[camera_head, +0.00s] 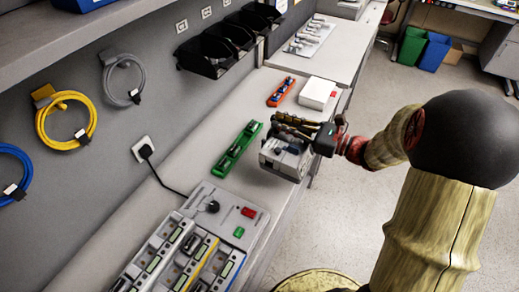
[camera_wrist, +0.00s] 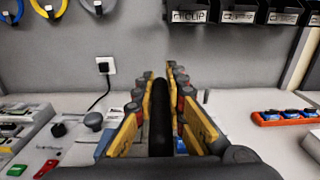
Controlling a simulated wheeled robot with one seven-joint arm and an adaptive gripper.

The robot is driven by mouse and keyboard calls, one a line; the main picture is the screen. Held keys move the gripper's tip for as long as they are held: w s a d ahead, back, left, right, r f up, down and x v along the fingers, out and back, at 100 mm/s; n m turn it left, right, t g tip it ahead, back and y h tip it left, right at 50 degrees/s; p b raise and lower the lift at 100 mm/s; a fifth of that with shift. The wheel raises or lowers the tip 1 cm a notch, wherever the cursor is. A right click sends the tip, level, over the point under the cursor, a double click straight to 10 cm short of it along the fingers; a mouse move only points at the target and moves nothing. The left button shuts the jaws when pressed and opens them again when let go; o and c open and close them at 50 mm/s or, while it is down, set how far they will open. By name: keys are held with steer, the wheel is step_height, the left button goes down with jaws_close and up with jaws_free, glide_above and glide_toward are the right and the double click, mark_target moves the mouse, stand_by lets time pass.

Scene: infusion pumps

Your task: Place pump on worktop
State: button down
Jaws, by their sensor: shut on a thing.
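The pump (camera_head: 284,158), a light grey box with a dark knob or connector on its face, is at the front edge of the grey worktop (camera_head: 262,113) in the head view. My gripper (camera_head: 303,130) is above it, shut on its upper part. In the wrist view my gripper (camera_wrist: 160,120) has its yellow fingers on either side of a black bar, which looks like the pump's handle.
A green rack (camera_head: 237,148) lies left of the pump. An orange rack (camera_head: 281,92) and white box (camera_head: 317,93) lie beyond it. A docking station (camera_head: 180,255) with several modules and a plugged cable stands nearer. Black bins (camera_head: 205,54) hang on the wall.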

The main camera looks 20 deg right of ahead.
steer(key=w+a+f+b, duration=0.1)
steer(key=a+f+b, duration=0.3)
steer(key=a+f, duration=0.3)
step_height(320, 180, down, 3)
steer(key=shift+w+r+b, duration=0.1)
steer(key=shift+w+b, duration=0.2)
steer(key=shift+w, duration=0.05)
steer(key=c, duration=2.3)
jaws_free()
steer(key=shift+f, duration=0.2)
steer(key=o, duration=0.5)
steer(key=shift+r, duration=0.1)
steer(key=shift+s+d, duration=0.1)
steer(key=p+v, duration=0.2)
steer(key=v, duration=0.9)
steer(key=shift+s+d+r+p, duration=0.1)
steer(key=shift+s+d+p, duration=0.2)
steer(key=shift+p, duration=0.1)
